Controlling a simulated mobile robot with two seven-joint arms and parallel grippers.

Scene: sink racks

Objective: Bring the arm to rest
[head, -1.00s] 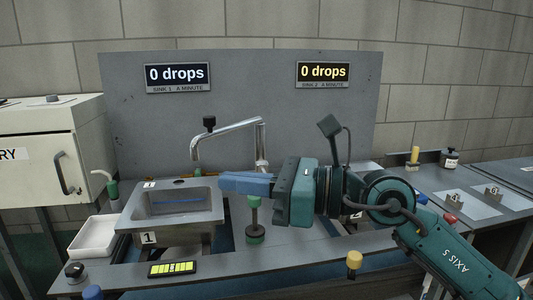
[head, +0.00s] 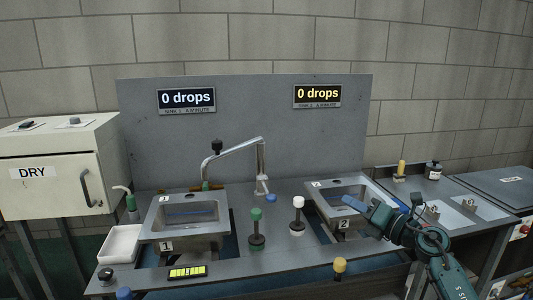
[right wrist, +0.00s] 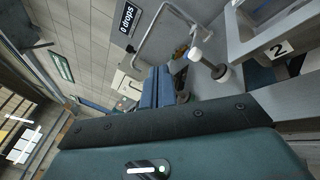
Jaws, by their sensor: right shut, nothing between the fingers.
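My right arm comes in from the lower right in the head view. Its gripper (head: 354,203) has blue fingers held together with nothing between them, in front of sink 2 (head: 322,204) in the picture. In the right wrist view the blue fingers (right wrist: 157,88) lie side by side, closed and empty. Whether the gripper touches the sink cannot be told. My left gripper is not in view.
Sink 1 (head: 160,230) stands at the left under a bent faucet (head: 236,150). A green-topped knob (head: 256,240) and a white-topped knob (head: 297,226) stand between the sinks. A white tray (head: 108,257) and a DRY cabinet (head: 50,205) are at left. Both signs read 0 drops.

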